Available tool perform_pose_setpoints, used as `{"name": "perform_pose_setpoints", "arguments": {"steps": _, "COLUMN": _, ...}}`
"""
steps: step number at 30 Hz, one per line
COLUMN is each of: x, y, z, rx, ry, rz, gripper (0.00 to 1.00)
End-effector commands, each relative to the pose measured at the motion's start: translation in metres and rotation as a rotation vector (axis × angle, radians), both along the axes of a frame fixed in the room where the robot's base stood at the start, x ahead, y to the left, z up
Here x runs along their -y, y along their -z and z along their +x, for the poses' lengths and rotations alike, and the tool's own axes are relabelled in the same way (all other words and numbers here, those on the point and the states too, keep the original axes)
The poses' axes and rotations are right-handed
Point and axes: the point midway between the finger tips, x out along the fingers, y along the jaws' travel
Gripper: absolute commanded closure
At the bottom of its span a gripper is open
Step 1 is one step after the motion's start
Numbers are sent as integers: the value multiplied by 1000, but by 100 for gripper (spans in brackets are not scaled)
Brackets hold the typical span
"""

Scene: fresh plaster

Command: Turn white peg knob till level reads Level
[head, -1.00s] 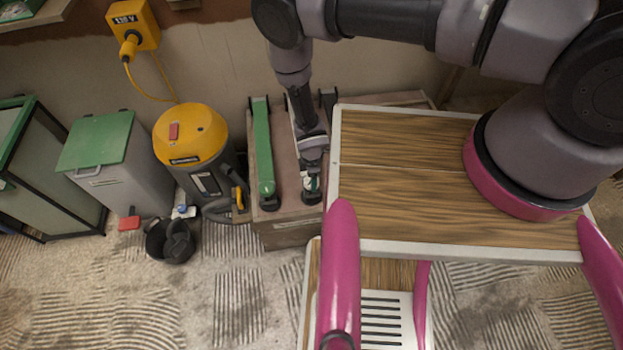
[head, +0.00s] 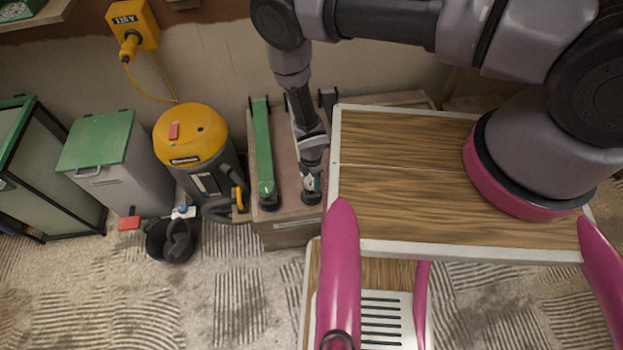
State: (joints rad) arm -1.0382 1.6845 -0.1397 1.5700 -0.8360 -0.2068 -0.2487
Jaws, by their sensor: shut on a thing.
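My gripper (head: 311,186) points down at the near end of a long tool lying on a wooden box (head: 290,234), to the right of a long green tool (head: 263,150). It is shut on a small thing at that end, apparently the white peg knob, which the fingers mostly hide. A little white and green shows around the fingertips. No level reading can be made out from here.
My arm passes close to the left edge of a wood-topped cart (head: 400,180) with pink posts. A yellow-topped vacuum (head: 190,135), a grey bin with a green lid (head: 97,142) and a black bucket (head: 158,240) stand left. Patterned floor in front is open.

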Motion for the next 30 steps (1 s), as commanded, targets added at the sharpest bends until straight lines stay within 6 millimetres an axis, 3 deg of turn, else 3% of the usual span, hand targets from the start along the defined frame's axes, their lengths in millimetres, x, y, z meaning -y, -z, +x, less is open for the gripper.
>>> {"name": "perform_pose_setpoints", "arguments": {"steps": 4, "x": -1, "y": 0, "z": 0, "rx": 0, "ry": 0, "rz": 1, "gripper": 88}}
{"name": "perform_pose_setpoints", "arguments": {"steps": 5, "x": -1, "y": 0, "z": 0, "rx": 0, "ry": 0, "rz": 1, "gripper": 21}}
{"name": "perform_pose_setpoints", "arguments": {"steps": 6, "x": -1, "y": 0, "z": 0, "rx": 0, "ry": 0, "rz": 1, "gripper": 6}}
{"name": "perform_pose_setpoints", "arguments": {"steps": 7, "x": -1, "y": 0, "z": 0, "rx": 0, "ry": 1, "rz": 1, "gripper": 3}}
{"name": "perform_pose_setpoints", "arguments": {"steps": 19, "x": -1, "y": -8, "z": 0, "rx": 1, "ry": 1, "rz": 1, "gripper": 3}}
{"name": "perform_pose_setpoints", "arguments": {"steps": 30, "x": -2, "y": -78, "z": 1, "rx": 0, "ry": 2, "rz": 3, "gripper": 3}}
